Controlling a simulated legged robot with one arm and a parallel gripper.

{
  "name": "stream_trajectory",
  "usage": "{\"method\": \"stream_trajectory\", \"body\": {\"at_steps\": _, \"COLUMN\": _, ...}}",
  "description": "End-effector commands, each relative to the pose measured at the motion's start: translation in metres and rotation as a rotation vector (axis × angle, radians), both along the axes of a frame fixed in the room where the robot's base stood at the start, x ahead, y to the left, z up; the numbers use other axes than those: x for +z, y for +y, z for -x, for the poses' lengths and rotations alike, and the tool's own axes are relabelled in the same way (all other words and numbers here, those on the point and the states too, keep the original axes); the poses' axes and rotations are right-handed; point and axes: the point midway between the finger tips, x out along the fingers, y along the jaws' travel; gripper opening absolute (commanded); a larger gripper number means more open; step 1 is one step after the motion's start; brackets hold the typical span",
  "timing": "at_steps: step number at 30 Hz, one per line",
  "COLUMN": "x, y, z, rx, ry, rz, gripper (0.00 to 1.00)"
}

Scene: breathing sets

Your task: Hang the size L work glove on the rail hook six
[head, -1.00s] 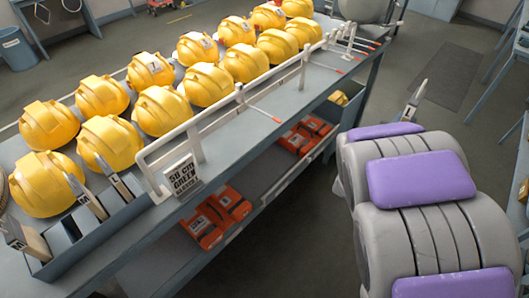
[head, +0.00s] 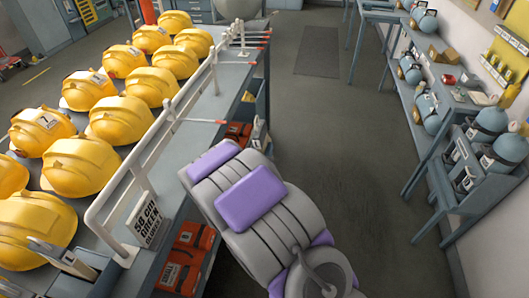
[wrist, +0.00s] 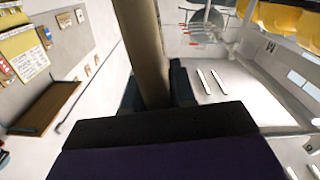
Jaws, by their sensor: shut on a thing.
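My gripper (wrist: 157,92) shows in the wrist view as dark fingers shut around a tan, upright thing (wrist: 143,45), which I take to be the work glove. In the head view a pale piece with a white tag (head: 257,131) stands up just beyond my arm, and the arm hides the fingers. Its size mark is not legible. The white rail (head: 150,150) runs along the bench edge, left of the gripper. Red-tipped prongs (head: 207,121) stick out from it, several of them bunched at the far end (head: 250,40). I cannot read which hook is six.
Yellow helmets (head: 125,120) fill the bench (head: 190,140) left of the rail. A lettered sign (head: 147,222) stands at the rail's near end. Red cases (head: 185,258) lie on the lower shelf. Racks with blue cylinders (head: 425,105) stand at right. The middle floor (head: 330,130) is clear.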

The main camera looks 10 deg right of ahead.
Motion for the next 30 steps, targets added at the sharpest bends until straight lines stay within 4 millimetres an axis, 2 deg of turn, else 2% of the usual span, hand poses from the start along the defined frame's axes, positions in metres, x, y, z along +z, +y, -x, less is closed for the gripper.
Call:
{"method": "stream_trajectory", "body": {"at_steps": 6, "x": 0.000, "y": 0.015, "z": -0.003, "rx": 0.004, "ry": -0.002, "rz": 0.006, "gripper": 0.00}}
{"method": "stream_trajectory", "body": {"at_steps": 17, "x": 0.000, "y": 0.023, "z": -0.010, "rx": 0.002, "ry": -0.003, "rz": -0.002, "gripper": 0.00}}
{"method": "stream_trajectory", "body": {"at_steps": 30, "x": -0.004, "y": 0.053, "z": -0.018, "rx": 0.003, "ry": -0.001, "rz": 0.006, "gripper": 0.00}}
